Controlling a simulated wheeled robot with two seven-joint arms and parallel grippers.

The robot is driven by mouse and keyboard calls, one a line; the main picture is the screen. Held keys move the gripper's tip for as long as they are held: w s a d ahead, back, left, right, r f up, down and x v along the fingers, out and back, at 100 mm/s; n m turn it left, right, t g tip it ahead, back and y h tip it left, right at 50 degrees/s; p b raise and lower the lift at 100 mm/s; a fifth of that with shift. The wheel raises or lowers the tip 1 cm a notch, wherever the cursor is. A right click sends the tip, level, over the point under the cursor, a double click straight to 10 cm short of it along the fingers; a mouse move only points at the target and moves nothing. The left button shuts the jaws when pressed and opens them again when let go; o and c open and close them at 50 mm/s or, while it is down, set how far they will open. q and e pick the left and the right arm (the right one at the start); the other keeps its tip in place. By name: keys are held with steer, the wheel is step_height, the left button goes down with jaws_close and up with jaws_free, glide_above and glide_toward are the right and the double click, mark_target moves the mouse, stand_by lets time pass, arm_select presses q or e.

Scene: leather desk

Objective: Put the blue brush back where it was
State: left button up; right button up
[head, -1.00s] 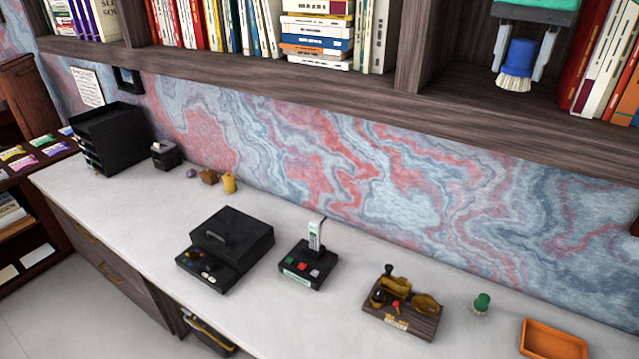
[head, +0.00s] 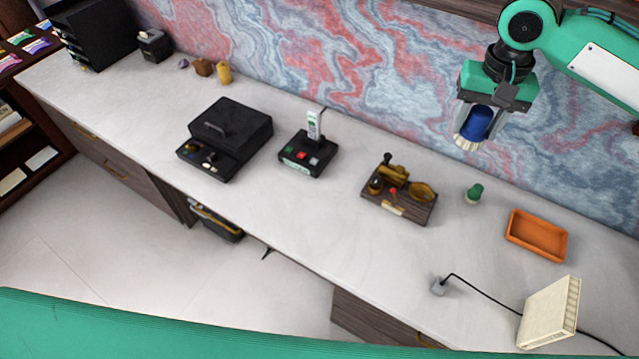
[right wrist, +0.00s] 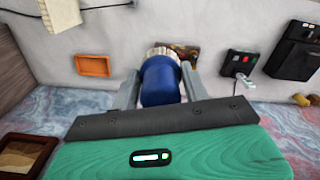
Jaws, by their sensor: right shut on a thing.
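The blue brush (head: 478,122) has a blue handle and pale bristles that point down. My right gripper (head: 476,130) is shut on the blue brush and holds it in the air above the back of the desk, at the upper right of the head view. In the right wrist view the brush (right wrist: 160,82) sits between the two fingers of my right gripper (right wrist: 160,85), with its bristles away from the camera. My left gripper is not in view.
On the white desk (head: 300,210) stand a wooden stand (head: 400,200) with brass items, a small green-topped object (head: 474,193), an orange tray (head: 537,235), a black phone base (head: 308,155), a black box (head: 226,138) and a cream router (head: 550,312) with a cable.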

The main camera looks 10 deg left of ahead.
steer(key=s+a+f+n, duration=0.1)
steer(key=s+f, duration=0.3)
steer(key=f, duration=0.6)
steer(key=shift+n, duration=0.4)
steer(key=shift+w+f, duration=0.1)
